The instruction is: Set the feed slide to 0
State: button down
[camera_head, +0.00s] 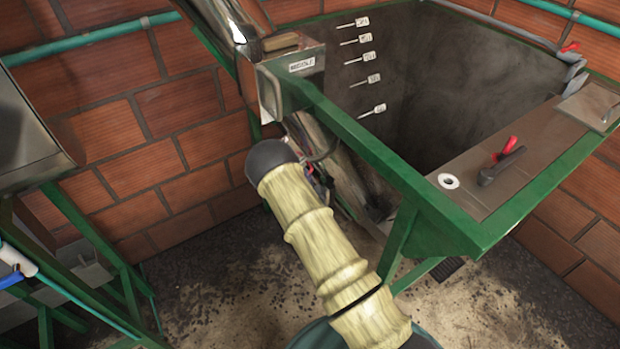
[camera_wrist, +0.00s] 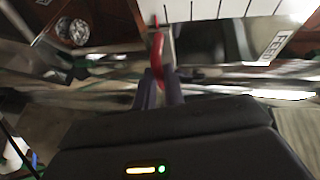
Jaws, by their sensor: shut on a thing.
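In the wrist view a thin upright red handle (camera_wrist: 158,45) stands beside a metal plate (camera_wrist: 230,42). The plate has a white label (camera_wrist: 272,42) that appears to read FEED. Above it is a white strip with dark lines (camera_wrist: 240,9), whose numbers I cannot read. My gripper (camera_wrist: 160,80) is shut on the lower part of the red handle. In the head view my yellow-sleeved arm hides most of the gripper and the feed slide, low beside the green frame.
A green-framed tank (camera_head: 450,70) with marked level tags stands at the right. A dark lever with a red part (camera_head: 500,160) lies on its near ledge. A metal chute box (camera_head: 285,75) is above my arm. A green stand (camera_head: 85,260) is at the left.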

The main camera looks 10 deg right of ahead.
jog(key=shift+s+d+f, duration=0.1)
jog(key=shift+f, duration=0.2)
jog(key=c, duration=1.5)
grip_release()
jog(key=s+a+b, duration=0.1)
jog(key=s+b, duration=0.3)
jog(key=s, duration=1.3)
jog(key=shift+s, duration=0.15)
